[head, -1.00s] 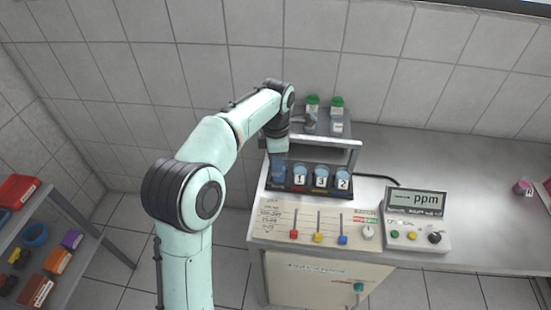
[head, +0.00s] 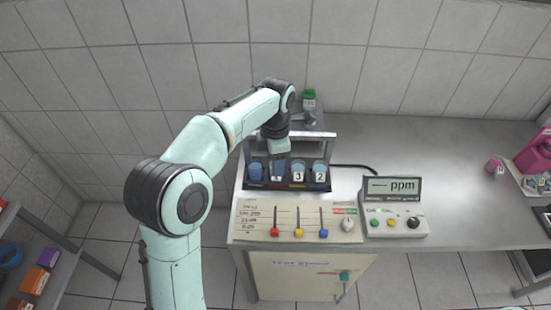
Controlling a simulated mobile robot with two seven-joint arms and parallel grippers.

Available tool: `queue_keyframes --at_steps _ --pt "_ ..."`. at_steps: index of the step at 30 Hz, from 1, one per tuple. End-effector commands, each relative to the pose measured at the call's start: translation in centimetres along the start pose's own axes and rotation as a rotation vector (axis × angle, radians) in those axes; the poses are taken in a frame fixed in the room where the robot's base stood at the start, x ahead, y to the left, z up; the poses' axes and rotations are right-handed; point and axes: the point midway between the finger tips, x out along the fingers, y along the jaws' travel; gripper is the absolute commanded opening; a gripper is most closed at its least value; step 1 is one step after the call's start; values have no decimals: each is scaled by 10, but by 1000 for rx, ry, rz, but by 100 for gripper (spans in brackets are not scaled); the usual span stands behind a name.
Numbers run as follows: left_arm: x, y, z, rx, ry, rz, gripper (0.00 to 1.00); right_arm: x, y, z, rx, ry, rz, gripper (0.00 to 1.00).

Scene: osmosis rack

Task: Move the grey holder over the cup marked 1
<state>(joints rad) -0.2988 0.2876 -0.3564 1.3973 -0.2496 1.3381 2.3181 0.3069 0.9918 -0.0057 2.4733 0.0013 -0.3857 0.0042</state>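Several blue cups stand in a row in a dark rack (head: 290,186) on the bench. The cup marked 1 (head: 277,174) is second from the left; its label is hard to read now. Cups 3 (head: 298,173) and 2 (head: 319,173) are to its right, and another blue cup (head: 255,173) is at the left end. My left gripper (head: 279,147) points down above cup 1, and a darker bluish shape covers that cup's upper part. A small grey piece (head: 309,119), possibly part of the holder, shows right of my wrist. My fingertips and their grasp are hidden. My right gripper is out of view.
A grey frame (head: 318,134) spans the rack. In front are a slider panel (head: 262,222) and a ppm meter (head: 393,187) at right. The bench right of the meter (head: 450,170) is mostly clear.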

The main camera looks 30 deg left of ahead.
Motion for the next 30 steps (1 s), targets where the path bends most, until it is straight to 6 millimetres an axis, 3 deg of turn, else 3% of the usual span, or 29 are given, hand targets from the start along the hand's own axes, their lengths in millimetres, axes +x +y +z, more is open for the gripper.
queue_keyframes --at_steps 6,10,22,30 --pt "-1 0 0 0 1 0 52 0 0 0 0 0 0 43" --pt "-12 0 0 0 -1 1 52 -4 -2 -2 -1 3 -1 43" --pt "-100 1 2 0 -4 5 52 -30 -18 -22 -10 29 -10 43" --pt "-132 0 2 1 -2 2 52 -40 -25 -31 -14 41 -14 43"
